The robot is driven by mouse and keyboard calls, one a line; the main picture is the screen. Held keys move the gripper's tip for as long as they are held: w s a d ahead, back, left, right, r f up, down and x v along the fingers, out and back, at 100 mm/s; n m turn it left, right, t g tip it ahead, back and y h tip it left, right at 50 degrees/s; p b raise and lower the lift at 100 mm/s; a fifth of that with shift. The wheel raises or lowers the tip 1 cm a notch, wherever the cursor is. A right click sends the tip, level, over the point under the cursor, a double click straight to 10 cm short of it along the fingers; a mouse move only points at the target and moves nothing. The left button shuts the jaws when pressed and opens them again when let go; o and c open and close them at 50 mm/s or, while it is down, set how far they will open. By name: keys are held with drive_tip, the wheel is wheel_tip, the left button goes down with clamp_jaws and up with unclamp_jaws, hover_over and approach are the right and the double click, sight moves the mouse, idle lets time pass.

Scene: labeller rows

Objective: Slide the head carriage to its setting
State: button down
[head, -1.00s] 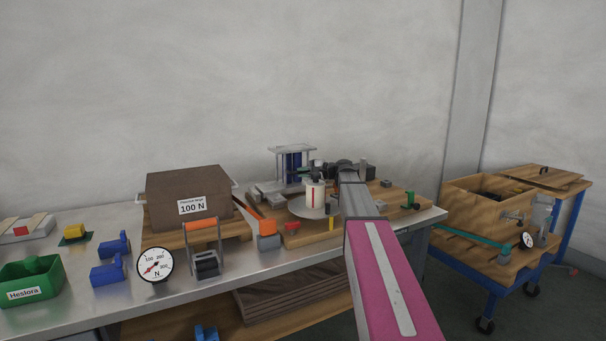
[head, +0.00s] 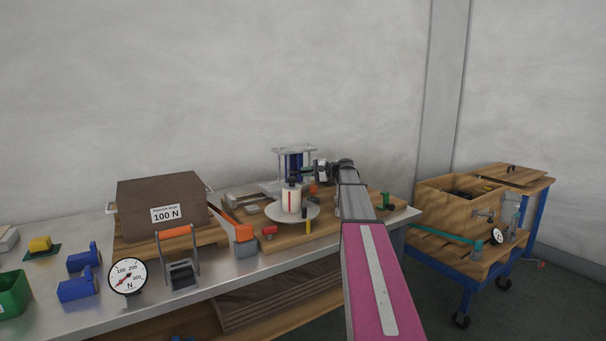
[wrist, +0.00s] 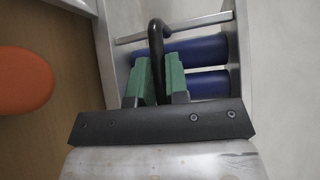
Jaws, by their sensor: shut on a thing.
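The head carriage seems to be the pale metal frame with blue rollers (head: 294,164), standing at the back of the wooden labeller board (head: 270,245), behind the bottle. In the wrist view its blue rollers (wrist: 208,83) lie beyond my fingers. My gripper (head: 308,171) is at the frame's right side in the head view. In the wrist view my gripper's green fingers (wrist: 160,82) are shut on a black curved handle (wrist: 156,38) at the frame. A white bottle with a red stripe (head: 291,200) stands upright on a white round plate (head: 309,213). No setting scale is readable.
A brown 100 N box (head: 160,195) stands left of the board. A round dial gauge (head: 128,275), a grey stand with an orange bar (head: 180,262) and blue blocks (head: 78,288) sit along the bench. A wooden cart (head: 455,215) stands at the right.

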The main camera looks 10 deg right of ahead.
drive_tip(key=c, duration=1.1)
unclamp_jaws()
drive_tip(key=shift+w+d, duration=0.1)
drive_tip(key=shift+d, duration=0.25)
drive_tip(key=v, duration=1)
drive_tip(key=shift+s+d+r, duration=0.1)
drive_tip(key=shift+s+d, duration=0.15)
drive_tip(key=shift+d, duration=0.05)
